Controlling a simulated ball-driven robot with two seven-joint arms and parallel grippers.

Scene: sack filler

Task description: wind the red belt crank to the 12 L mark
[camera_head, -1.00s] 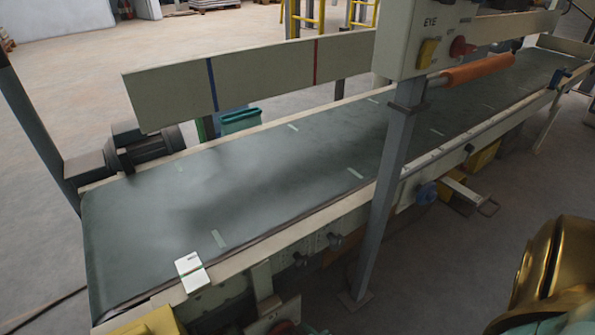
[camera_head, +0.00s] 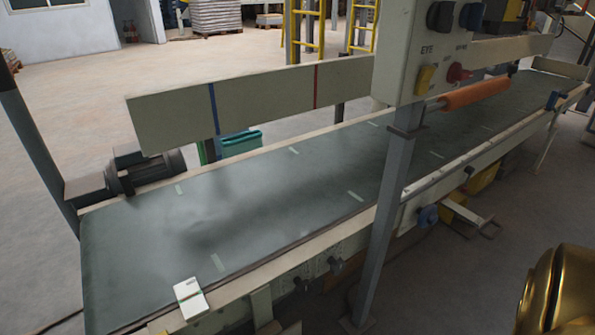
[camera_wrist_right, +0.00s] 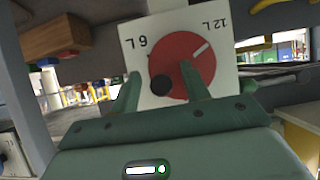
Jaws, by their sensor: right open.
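The red belt crank (camera_wrist_right: 188,62) is a red disc on a white dial plate (camera_wrist_right: 140,22) in the right wrist view. The plate reads 6 L at left and 12 L (camera_wrist_right: 213,24) at right, both upside down in the picture. A white pointer line (camera_wrist_right: 201,48) on the disc slants up and right, toward the 12 L side. A black knob (camera_wrist_right: 160,85) sits at the disc's lower left. My right gripper (camera_wrist_right: 158,84) is open, with its green fingers on either side of the knob; contact cannot be told. My left gripper is not in view.
The dark conveyor belt (camera_head: 230,220) runs across the head view, with a white pack (camera_head: 190,298) at its near edge. A grey post (camera_head: 383,230) carries a control box (camera_head: 425,50) and an orange roller (camera_head: 476,92). A wooden block (camera_wrist_right: 55,38) is upper left in the wrist view.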

